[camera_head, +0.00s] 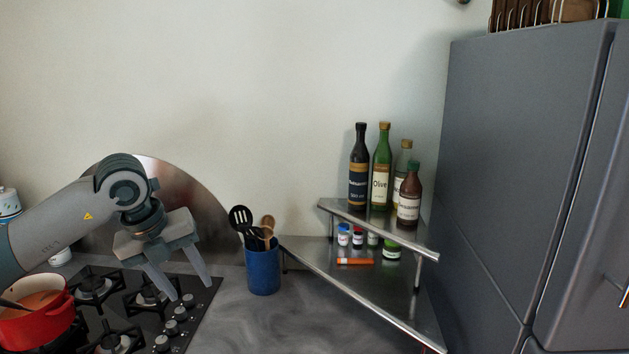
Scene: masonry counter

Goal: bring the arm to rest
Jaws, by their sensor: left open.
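My left arm comes in from the left, and its gripper (187,287) hangs over the right side of the black gas hob (203,285). Its two fingers are spread apart and point down, with nothing between them. The fingertips appear above the hob near its knobs; I cannot tell the exact height. My right gripper does not show.
A red pot (42,326) with orange contents stands on the hob's left. A blue utensil holder (263,271) stands right of the gripper. A metal corner shelf (330,262) carries several bottles and small jars. A grey fridge (520,180) fills the right. Counter (270,325) in front is clear.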

